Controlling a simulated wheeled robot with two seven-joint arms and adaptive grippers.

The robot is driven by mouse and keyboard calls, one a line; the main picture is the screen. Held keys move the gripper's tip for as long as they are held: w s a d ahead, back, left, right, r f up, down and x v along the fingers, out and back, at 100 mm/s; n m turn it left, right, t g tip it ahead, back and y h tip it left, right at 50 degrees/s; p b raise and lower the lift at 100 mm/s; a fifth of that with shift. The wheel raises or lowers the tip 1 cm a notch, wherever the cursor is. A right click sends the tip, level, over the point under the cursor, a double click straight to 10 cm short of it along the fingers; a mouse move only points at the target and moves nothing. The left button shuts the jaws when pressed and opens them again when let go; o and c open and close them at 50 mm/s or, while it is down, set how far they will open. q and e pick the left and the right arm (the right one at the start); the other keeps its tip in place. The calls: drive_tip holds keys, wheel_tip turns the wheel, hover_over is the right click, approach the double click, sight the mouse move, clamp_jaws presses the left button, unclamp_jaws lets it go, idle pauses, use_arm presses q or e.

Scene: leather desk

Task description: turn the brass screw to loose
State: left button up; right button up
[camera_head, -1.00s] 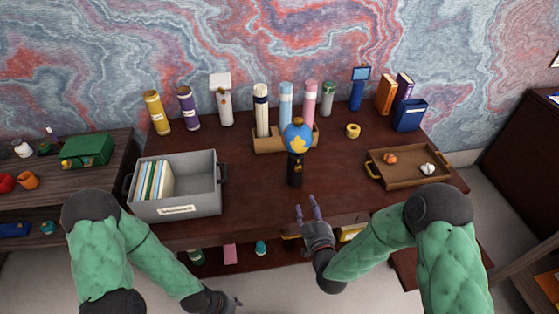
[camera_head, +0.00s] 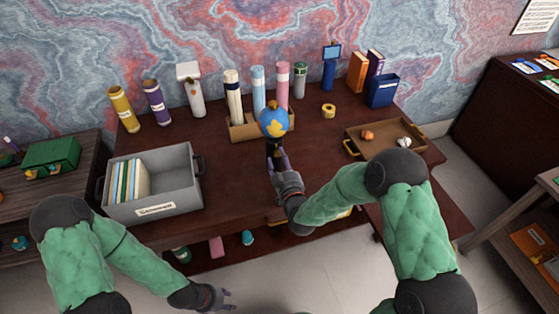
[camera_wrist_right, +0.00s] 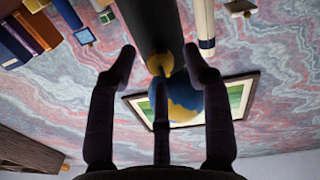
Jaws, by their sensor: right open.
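A blue and yellow globe (camera_head: 273,122) stands on a dark post on the desk; it also shows in the right wrist view (camera_wrist_right: 184,97). In the right wrist view a small brass screw (camera_wrist_right: 160,64) shows at the post (camera_wrist_right: 152,25), beside the globe. My right gripper (camera_head: 277,160) is in front of the post and hides most of it in the head view. Its fingers (camera_wrist_right: 160,56) are spread on either side of the screw, apart from it as far as I can see. My left gripper (camera_head: 222,298) hangs empty in front of the desk, fingers apart.
A grey bin (camera_head: 190,190) with folders stands left on the desk (camera_head: 235,170). A brown tray (camera_head: 375,150) with two small items is at right, near a yellow tape roll (camera_head: 328,111).

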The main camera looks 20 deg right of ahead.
drive_tip(key=shift+w, duration=0.3)
clamp_jaws()
